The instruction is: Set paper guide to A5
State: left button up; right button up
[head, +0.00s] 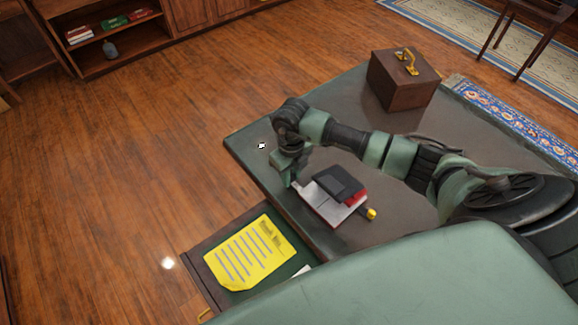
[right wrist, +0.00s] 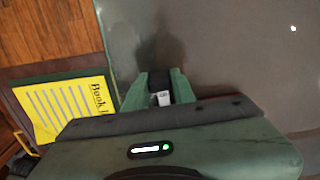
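The paper punch (head: 325,205) lies on the desk, with a pale base, a dark top (head: 338,183), a red part and a yellow knob (head: 371,213) at its near right end. I cannot read any size mark on its paper guide. My right gripper (head: 293,178) points down at the punch's far left end. In the right wrist view, the green fingers (right wrist: 160,88) stand apart, with a small white and black piece (right wrist: 162,98) between them. Whether they press on it I cannot tell. The rest of the punch is hidden there by my gripper body. My left gripper is not in view.
A yellow printed sheet (head: 245,252) lies in an open drawer (head: 205,275) at the desk's left side. A brown box (head: 403,83) with a gold handle stands at the desk's far end. The desk top (head: 255,140) left of my right gripper is clear.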

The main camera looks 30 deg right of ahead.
jog(key=o, duration=0.4)
jog(key=shift+r, duration=0.15)
notch_tip(320, 180, up, 8)
jog(key=shift+f+b, duration=0.2)
jog(key=shift+b, duration=0.55)
